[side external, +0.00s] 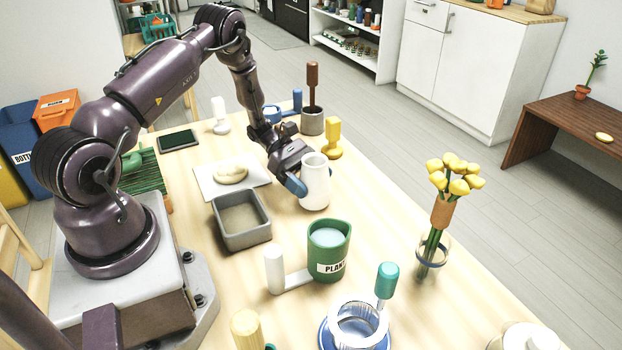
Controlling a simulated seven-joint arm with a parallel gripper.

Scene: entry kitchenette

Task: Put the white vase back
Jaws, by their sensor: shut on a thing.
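The white vase (314,184) stands upright at the middle of the wooden table, and I cannot tell whether its base touches the tabletop. My gripper (300,184) is at the vase's left side, with a blue fingertip against its lower wall. The gripper is shut on the vase. The other finger is hidden behind the vase.
A grey square tin (241,234) and a white board with dough (230,173) lie to the left. A green planter (328,262) stands in front, a yellow object (333,139) behind. Yellow flowers (455,176) stand right. The table between vase and flowers is clear.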

